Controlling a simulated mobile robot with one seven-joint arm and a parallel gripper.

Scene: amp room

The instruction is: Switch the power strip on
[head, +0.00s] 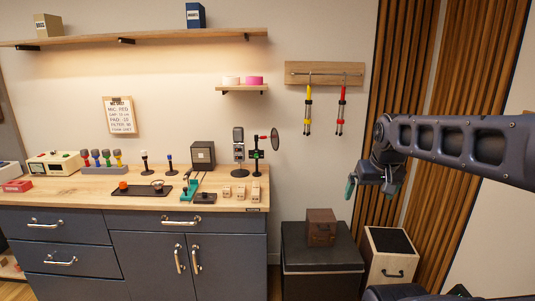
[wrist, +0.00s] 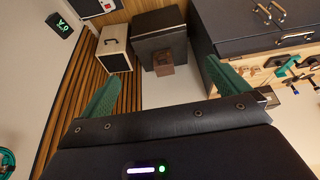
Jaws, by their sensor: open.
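My gripper (head: 370,187) hangs at the right in the head view, in front of the slatted wall panel and well to the right of the workbench. Its teal fingers are apart with nothing between them.
The workbench (head: 100,201) holds microphones, a black mat (head: 140,190), a teal tool (head: 190,188) and small beige blocks (head: 241,192). A dark chest (head: 322,262) with a wooden box (head: 321,227) and a pale cabinet (head: 389,257) stand right of it. Open air separates my gripper from these.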

